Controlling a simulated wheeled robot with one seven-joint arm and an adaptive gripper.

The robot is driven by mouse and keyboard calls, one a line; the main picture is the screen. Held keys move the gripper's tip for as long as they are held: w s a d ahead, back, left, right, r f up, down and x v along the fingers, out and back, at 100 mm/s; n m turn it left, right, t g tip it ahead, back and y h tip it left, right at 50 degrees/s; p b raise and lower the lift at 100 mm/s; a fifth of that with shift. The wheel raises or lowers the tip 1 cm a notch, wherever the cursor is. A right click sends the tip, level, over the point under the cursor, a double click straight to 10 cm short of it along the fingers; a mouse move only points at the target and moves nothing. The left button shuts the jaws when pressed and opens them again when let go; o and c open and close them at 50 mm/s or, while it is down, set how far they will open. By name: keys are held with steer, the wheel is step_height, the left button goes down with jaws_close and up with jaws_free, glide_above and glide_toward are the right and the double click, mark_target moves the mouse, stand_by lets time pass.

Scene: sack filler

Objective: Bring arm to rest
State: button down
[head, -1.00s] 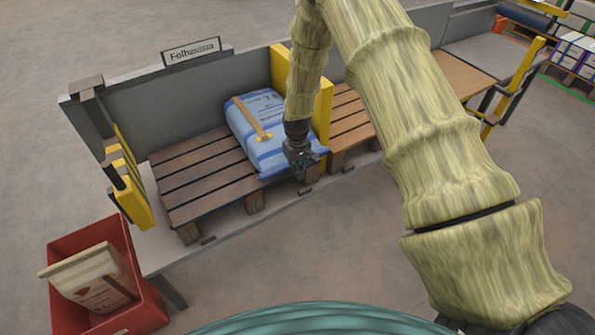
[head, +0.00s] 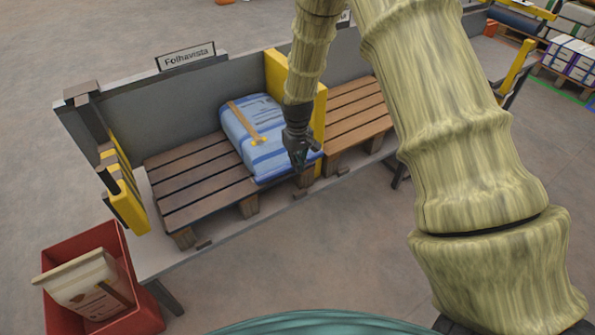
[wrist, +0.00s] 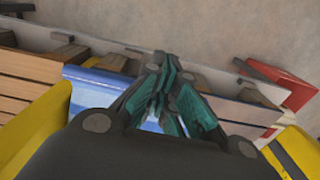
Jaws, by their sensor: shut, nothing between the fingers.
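My gripper (head: 298,160) hangs pointing down at the right front edge of the blue and white sack, in front of it in the head view. In the wrist view, my gripper (wrist: 172,85) has its teal-padded fingers together with nothing between them. The blue sack (head: 250,130) lies on a slatted wooden pallet (head: 195,190) and carries a tan strip with a yellow end. In the wrist view a blue part of the sack (wrist: 95,85) shows left of the fingers. I cannot tell whether the gripper touches the sack.
A yellow upright panel (head: 318,110) stands right of the sack, and a yellow guard (head: 125,195) stands at the left end. A grey back wall (head: 180,105) carries a "Folhavista" sign (head: 186,56). A red bin (head: 145,318) with a pale sack is at lower left. Floor in front is clear.

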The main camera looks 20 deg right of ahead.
steer(key=s+a+f+m, duration=0.1)
steer(key=s+f, duration=0.6)
steer(key=s, duration=0.3)
steer(key=s+a+f, duration=0.2)
steer(key=s+f, duration=0.6)
steer(key=s, duration=0.2)
steer(key=s+a+f+m, duration=0.1)
steer(key=s+f, duration=0.2)
steer(key=s, duration=1.9)
steer(key=shift+a, duration=0.2)
steer(key=shift+d, duration=0.1)
